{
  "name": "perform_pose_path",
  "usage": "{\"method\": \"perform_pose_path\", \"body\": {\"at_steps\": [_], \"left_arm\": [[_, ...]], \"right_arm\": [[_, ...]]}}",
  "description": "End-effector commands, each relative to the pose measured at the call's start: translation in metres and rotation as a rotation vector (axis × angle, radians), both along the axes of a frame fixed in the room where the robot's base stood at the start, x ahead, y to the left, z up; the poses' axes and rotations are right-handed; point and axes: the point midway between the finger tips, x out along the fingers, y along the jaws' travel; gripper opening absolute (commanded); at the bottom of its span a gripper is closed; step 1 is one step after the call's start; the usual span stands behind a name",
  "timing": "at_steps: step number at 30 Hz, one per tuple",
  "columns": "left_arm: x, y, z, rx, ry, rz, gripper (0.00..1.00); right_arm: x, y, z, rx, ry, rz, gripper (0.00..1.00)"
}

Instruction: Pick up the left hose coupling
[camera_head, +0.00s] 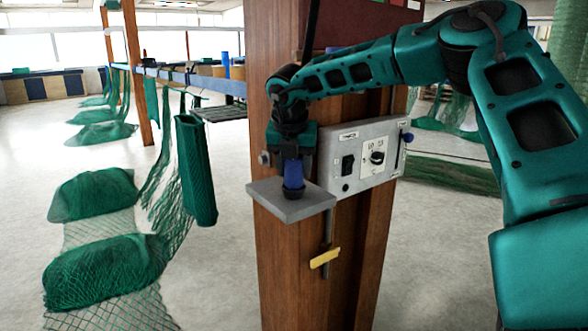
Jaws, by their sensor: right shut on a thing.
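A blue hose coupling (293,175) with a dark lower ring stands upright at a small grey shelf (318,205) on the wooden post. My right gripper (291,156) reaches down from above and is shut on the coupling's upper part, which it hides. The coupling's lower end is at the shelf top; I cannot tell whether it touches. No second coupling shows. My left gripper is not in view.
A grey control box (362,153) with a switch, a dial and a lever is fixed close to the right of the shelf. A yellow handle (325,257) hangs below. Green nets (105,270) lie on the floor at left.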

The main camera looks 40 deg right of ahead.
Motion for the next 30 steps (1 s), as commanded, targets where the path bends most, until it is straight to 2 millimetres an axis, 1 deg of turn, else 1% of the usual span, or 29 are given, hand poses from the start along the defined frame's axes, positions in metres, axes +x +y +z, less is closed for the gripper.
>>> {"method": "perform_pose_path", "body": {"at_steps": [5, 8, 12, 13, 17, 18, 27, 30], "left_arm": [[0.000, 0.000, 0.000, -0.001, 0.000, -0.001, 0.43], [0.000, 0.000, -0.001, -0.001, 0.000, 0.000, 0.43], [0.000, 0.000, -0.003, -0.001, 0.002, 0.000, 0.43], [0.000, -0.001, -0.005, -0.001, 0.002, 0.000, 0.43], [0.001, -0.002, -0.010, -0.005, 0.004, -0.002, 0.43], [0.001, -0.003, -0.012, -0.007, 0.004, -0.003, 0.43], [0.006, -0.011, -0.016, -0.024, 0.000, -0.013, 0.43], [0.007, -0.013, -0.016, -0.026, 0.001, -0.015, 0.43]], "right_arm": [[0.001, 0.000, 0.007, -0.001, -0.004, -0.001, 0.00], [0.001, 0.000, 0.018, -0.002, -0.006, 0.000, 0.00], [0.000, 0.001, 0.039, -0.003, -0.005, 0.000, 0.00], [-0.004, 0.007, 0.035, -0.001, -0.001, 0.004, 0.00], [-0.021, 0.027, 0.034, -0.003, -0.002, 0.006, 0.00], [-0.027, 0.036, 0.034, -0.003, -0.003, 0.008, 0.00], [-0.077, 0.097, 0.033, -0.005, -0.001, 0.006, 0.00], [-0.090, 0.113, 0.034, -0.003, -0.002, 0.003, 0.00]]}}
